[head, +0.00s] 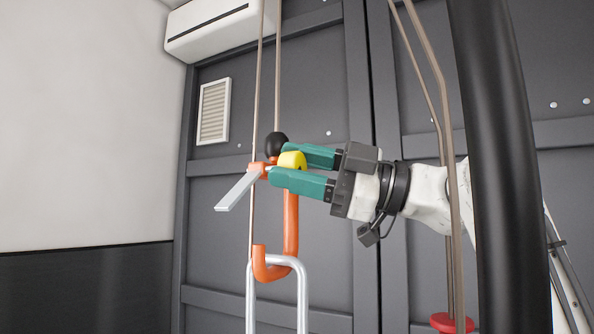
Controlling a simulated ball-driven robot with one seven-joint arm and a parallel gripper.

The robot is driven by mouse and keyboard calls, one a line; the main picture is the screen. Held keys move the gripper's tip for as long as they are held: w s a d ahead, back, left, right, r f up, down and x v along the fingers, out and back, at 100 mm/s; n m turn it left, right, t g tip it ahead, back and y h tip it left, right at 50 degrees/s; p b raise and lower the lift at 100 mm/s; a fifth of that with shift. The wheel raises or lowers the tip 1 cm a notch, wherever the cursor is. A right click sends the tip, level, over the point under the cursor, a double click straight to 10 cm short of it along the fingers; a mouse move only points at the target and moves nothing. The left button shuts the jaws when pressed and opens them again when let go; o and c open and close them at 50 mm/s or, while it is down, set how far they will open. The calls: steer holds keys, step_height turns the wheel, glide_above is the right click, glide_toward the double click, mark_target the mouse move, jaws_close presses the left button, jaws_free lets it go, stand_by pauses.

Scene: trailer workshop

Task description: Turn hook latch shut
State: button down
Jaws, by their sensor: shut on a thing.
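The hook latch (291,215) is an orange hook hanging upright in the middle of the head view. Its top has a black ball (276,145) and a yellow part (292,159). A flat silver bar (239,190) sticks out from the top, slanting down to the left. The hook's lower bend meets the top of a grey metal loop (288,261). My gripper (286,167) comes from the right with its teal fingers shut on the yellow part at the hook's top. The fingers partly hide the latch there.
Tan ropes (278,60) run up from the latch, and more ropes (436,90) hang at right near a red disc (452,323). A thick black post (500,180) stands at right. Behind is a dark panelled wall (330,240) with a vent (213,111) and an air conditioner (222,26).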

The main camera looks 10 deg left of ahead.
steer(key=n+h+p, duration=0.1)
steer(key=n, duration=0.2)
steer(key=n+g+h, duration=0.1)
steer(key=n, duration=0.2)
steer(key=shift+r+p, duration=0.1)
steer(key=shift+p, duration=0.25)
steer(key=shift+n+h+p, duration=0.75)
steer(key=shift+n+h, duration=0.15)
steer(key=shift+n, duration=1.2)
steer(key=shift+f, duration=0.2)
steer(key=c, duration=0.6)
jaws_free()
steer(key=d, duration=0.3)
steer(key=d+b, duration=0.1)
steer(key=d, duration=0.3)
steer(key=d+r+b, duration=0.1)
steer(key=d, duration=0.2)
steer(key=shift+w+d, duration=0.2)
steer(key=shift+d, duration=0.2)
